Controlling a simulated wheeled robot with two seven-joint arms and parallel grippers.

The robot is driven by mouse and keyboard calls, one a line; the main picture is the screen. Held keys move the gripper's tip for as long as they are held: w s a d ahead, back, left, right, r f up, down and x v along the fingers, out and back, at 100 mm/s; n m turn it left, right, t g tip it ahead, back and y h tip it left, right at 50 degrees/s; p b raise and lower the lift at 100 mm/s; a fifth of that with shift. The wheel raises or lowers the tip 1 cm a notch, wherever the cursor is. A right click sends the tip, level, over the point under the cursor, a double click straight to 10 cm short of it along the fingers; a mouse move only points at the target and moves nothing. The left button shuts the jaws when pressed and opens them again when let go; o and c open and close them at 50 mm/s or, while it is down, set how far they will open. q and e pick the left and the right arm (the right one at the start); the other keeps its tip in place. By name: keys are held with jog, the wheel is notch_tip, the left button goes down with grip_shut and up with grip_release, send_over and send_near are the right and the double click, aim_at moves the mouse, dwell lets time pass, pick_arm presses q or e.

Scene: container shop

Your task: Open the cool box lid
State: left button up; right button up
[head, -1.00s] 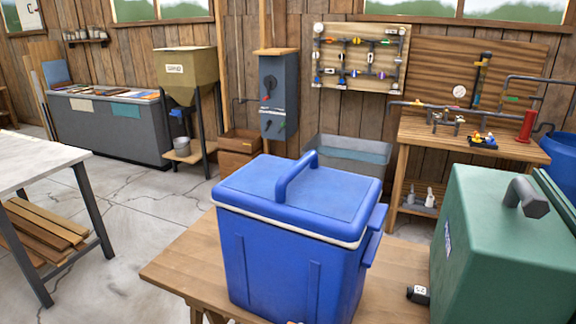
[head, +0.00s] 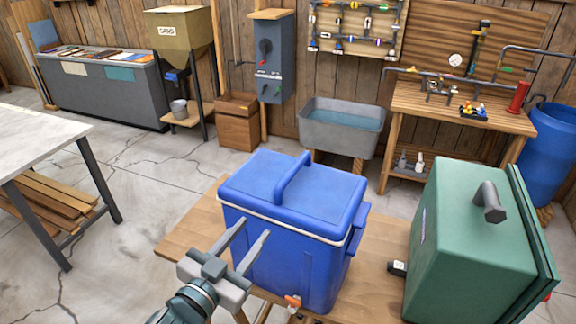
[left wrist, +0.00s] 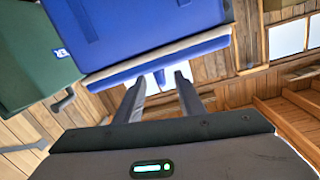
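The blue cool box (head: 290,254) stands upright on a wooden table, its lid (head: 292,192) down and flat with a white seam under it. A blue bar handle (head: 291,178) arches over the lid. My left gripper (head: 253,238) is in front of the box's left part, below the lid, fingers apart and empty. In the left wrist view the fingers (left wrist: 158,86) point toward the box (left wrist: 130,30) and its lid edge (left wrist: 160,65); whether they touch it I cannot tell. My right gripper is not in view.
The wooden table (head: 190,242) has bare room left of the box. A green case (head: 465,240) stands close on the right, with a small black item (head: 397,268) between. A small orange-and-white part (head: 293,302) is at the box's lower front. A pale-topped table (head: 35,142) stands at left.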

pick_arm(q)
jog(key=r, duration=0.2)
jog(key=s+r, duration=0.1)
jog(key=r, duration=0.1)
jog(key=shift+s+d+r, duration=0.1)
jog(key=shift+s+d, duration=0.05)
jog(key=shift+s, duration=0.05)
jog(key=shift+w, duration=0.1)
